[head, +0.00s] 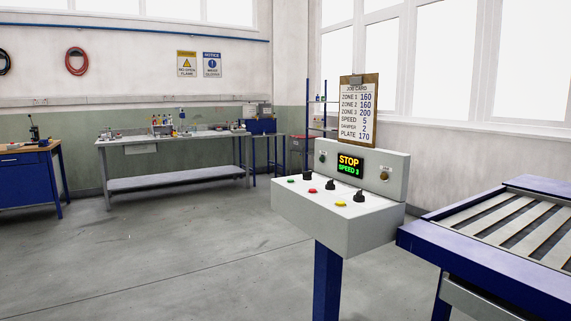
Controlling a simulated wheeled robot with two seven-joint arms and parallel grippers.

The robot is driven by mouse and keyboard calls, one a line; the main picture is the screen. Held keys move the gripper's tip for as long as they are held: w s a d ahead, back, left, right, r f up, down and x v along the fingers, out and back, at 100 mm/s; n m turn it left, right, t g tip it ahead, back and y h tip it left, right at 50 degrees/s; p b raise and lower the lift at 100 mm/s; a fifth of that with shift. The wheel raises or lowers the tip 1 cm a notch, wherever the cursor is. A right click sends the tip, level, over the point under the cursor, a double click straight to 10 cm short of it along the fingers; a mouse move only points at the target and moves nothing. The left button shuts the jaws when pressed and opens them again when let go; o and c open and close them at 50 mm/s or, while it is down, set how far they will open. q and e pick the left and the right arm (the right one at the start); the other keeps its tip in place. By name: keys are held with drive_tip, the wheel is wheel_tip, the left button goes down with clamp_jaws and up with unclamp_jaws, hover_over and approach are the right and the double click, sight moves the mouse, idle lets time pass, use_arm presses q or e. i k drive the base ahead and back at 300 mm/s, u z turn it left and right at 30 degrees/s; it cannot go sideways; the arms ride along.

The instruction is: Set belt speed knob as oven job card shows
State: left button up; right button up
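The job card (357,112) is clipped to a brown board above the control console (325,226). It reads zone 1 160, zone 2 160, zone 3 200, speed 5, damper 2, plate 170. The console display (350,165) reads STOP and SPEED 3. The console's top bears black knobs, one toward the left (308,179) and one toward the right (359,195). I cannot tell from their labels which sets the belt speed. Green (291,181), red (313,190) and yellow (341,204) buttons sit along the front. Neither of my grippers is in view.
The console stands on a blue post (327,283). A blue-framed slatted conveyor (480,239) stands close at its right. A grey workbench (175,138) and a wooden-topped blue bench (30,182) are farther back. The floor left of the console is clear.

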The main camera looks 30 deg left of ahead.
sight(306, 176)
drive_tip(key=u, duration=2.05)
drive_tip(key=i, duration=3.15)
drive_tip(key=z, duration=2.45)
